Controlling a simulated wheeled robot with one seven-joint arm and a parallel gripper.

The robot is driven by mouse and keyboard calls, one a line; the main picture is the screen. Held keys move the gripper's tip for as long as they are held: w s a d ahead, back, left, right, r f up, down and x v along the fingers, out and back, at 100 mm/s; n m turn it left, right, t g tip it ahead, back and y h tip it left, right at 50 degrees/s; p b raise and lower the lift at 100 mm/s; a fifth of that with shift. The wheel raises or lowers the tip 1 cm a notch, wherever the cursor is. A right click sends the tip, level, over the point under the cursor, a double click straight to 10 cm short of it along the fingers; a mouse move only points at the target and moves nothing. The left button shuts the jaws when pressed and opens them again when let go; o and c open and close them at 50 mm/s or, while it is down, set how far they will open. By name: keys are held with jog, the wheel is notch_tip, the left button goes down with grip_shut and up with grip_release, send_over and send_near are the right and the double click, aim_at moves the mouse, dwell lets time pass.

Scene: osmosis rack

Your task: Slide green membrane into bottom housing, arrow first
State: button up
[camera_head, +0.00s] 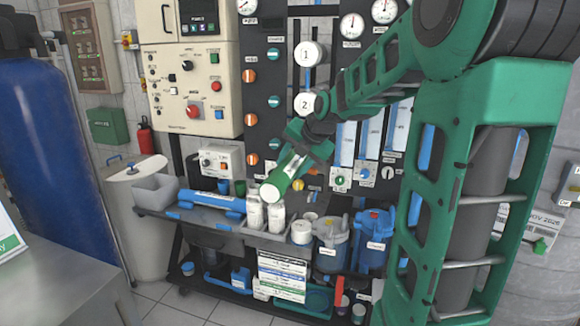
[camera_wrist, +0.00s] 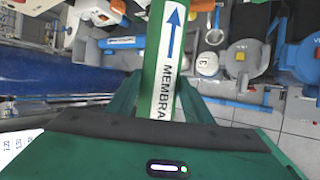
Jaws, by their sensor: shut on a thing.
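The green membrane (camera_head: 285,173) is a tube with a white label, held tilted in front of the rack in the head view. Its free end points down and left. In the wrist view the membrane (camera_wrist: 169,62) runs up from my gripper (camera_wrist: 163,105), with a blue arrow pointing away from the gripper. My gripper (camera_head: 312,144) is shut on the membrane. Upper housings on the rack carry white round caps marked 1 (camera_head: 308,54) and 2 (camera_head: 306,104). A white cap marked 3 (camera_wrist: 207,64) shows in the wrist view. The bottom housing's mouth cannot be made out; my arm and the membrane cover that area.
White bottles (camera_head: 254,210) stand on the cart below the membrane. A white round piece (camera_head: 301,232) and blue-lidded filter vessels (camera_head: 374,228) are to their right. A blue tube (camera_head: 211,201) lies on the left. A big blue tank (camera_head: 45,130) stands far left.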

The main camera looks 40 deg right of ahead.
jog(key=shift+w+d, duration=0.15)
jog(key=shift+d, duration=0.05)
dwell(0.7)
jog(key=shift+w+d, duration=1)
jog(key=shift+d, duration=0.25)
jog(key=shift+w+d, duration=0.95)
jog(key=shift+d, duration=0.3)
jog(key=shift+w+d, duration=1)
jog(key=shift+d, duration=0.25)
jog(key=shift+w+d+r, duration=0.1)
jog(key=shift+w+d, duration=0.1)
jog(key=shift+d, duration=0.1)
jog(key=shift+w+d, duration=0.9)
jog(key=shift+d, duration=0.25)
jog(key=shift+w+d, duration=0.9)
jog(key=shift+d, duration=0.25)
jog(key=shift+w+d, duration=0.15)
jog(key=shift+d, duration=0.05)
jog(key=o, duration=1.3)
jog(key=shift+c, duration=0.2)
